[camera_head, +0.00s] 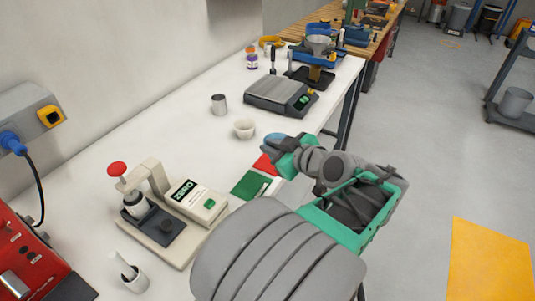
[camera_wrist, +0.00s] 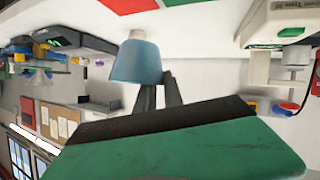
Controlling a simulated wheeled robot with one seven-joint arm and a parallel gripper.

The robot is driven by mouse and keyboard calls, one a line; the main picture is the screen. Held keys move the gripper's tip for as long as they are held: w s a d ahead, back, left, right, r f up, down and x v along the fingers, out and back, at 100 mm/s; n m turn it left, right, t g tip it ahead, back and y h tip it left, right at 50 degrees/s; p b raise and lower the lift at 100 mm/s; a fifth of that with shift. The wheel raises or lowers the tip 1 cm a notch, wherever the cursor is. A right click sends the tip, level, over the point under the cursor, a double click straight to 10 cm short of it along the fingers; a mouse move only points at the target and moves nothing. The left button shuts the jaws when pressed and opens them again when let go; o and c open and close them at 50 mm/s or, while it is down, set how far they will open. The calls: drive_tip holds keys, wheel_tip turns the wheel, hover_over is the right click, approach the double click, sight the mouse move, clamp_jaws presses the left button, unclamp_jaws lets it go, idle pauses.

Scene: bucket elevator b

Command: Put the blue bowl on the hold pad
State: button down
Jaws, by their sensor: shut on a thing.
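The blue bowl (camera_wrist: 137,62) is between the fingertips of my gripper (camera_wrist: 160,92) in the wrist view, where the picture is turned over. In the head view a bit of the bowl (camera_head: 273,135) shows at the tip of my gripper (camera_head: 276,143), over the bench's front edge. My gripper is shut on the bowl, which appears held above the white bench top. A red pad (camera_head: 265,164) and a green pad (camera_head: 250,184) lie near that edge, just below the gripper in the picture. No label shows which one is the hold pad. My arm hides part of the pads' surroundings.
A white cup (camera_head: 244,128) and a grey metal cup (camera_head: 219,104) stand beyond the pads. A scale (camera_head: 281,96) is farther back. A device marked ZERO (camera_head: 187,199) stands left of the green pad. Bare bench top (camera_head: 165,140) lies towards the wall.

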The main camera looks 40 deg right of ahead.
drive_tip(key=w+d+f, duration=0.1)
drive_tip(key=w+f, duration=0.1)
drive_tip(key=w+d+f, duration=0.2)
drive_tip(key=w+d+f+p, duration=0.1)
drive_tip(key=w+f, duration=0.1)
drive_tip(key=f, duration=0.1)
drive_tip(key=shift+w+d, duration=0.3)
drive_tip(key=shift+w, duration=0.05)
drive_tip(key=shift+w+d+f, duration=0.1)
drive_tip(key=shift+w+f, duration=0.05)
drive_tip(key=shift+f, duration=0.05)
wheel_tip(320, 180, down, 3)
drive_tip(key=shift+w+d+f+p, duration=0.1)
drive_tip(key=shift+p, duration=0.25)
drive_tip(key=c, duration=1.4)
unclamp_jaws()
drive_tip(key=shift+c, duration=0.2)
drive_tip(key=b+v, duration=0.2)
drive_tip(key=v, duration=1)
